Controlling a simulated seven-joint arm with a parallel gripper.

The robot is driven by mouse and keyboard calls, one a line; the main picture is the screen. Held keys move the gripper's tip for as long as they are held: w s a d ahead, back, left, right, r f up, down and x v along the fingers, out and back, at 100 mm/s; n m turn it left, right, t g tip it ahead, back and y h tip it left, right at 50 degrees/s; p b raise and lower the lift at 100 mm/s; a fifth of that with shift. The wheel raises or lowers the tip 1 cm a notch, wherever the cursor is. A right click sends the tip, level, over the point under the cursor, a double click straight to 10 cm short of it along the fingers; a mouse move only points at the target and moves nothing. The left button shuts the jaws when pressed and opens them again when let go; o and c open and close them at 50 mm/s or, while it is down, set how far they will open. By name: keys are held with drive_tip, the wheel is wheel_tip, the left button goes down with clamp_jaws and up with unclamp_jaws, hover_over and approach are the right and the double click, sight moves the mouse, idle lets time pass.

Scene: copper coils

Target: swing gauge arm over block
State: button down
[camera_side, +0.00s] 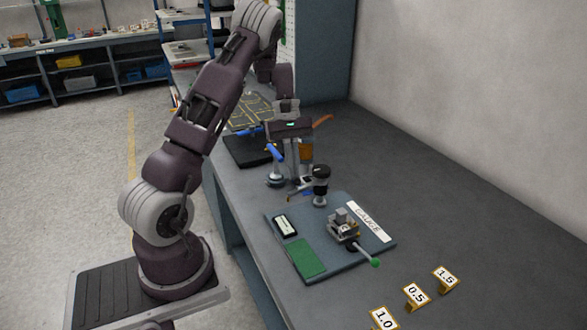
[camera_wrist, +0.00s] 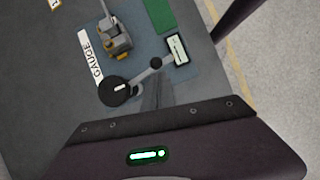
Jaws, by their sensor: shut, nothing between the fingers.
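The gauge (camera_side: 320,183) is a black round-topped post at the far edge of the blue-grey plate (camera_side: 272,238). My gripper (camera_side: 301,183) points down beside the gauge arm, shut and empty. In the wrist view its fingertips (camera_wrist: 156,84) appear close to the arm; I cannot tell whether they touch.
The plate carries a small display (camera_side: 285,224), a green pad (camera_side: 308,258) and a green-knobbed lever (camera_side: 374,262). Tags (camera_side: 416,296) stand at the front right. The right side of the bench is clear.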

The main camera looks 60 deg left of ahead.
drive_tip(key=shift+d, duration=0.1)
drive_tip(key=d+n+t, duration=0.1)
drive_tip(key=n, duration=0.1)
drive_tip(key=d+n, duration=0.1)
drive_tip(key=shift+s+d+n+t, duration=0.15)
drive_tip(key=shift+n+t, duration=0.25)
drive_tip(key=shift+w+d+n+t+y, duration=0.25)
drive_tip(key=shift+w+d+n+t, duration=0.2)
drive_tip(key=shift+d+n, duration=0.6)
drive_tip(key=shift+w+d+n+t+y, duration=0.2)
drive_tip(key=shift+w+d+n+t, duration=0.4)
drive_tip(key=shift+n, duration=0.7)
drive_tip(key=shift+w+d+n+t+y, duration=0.25)
drive_tip(key=shift+w+d+n+t, duration=0.1)
drive_tip(key=shift+d+n, duration=0.75)
drive_tip(key=shift+a, duration=0.1)
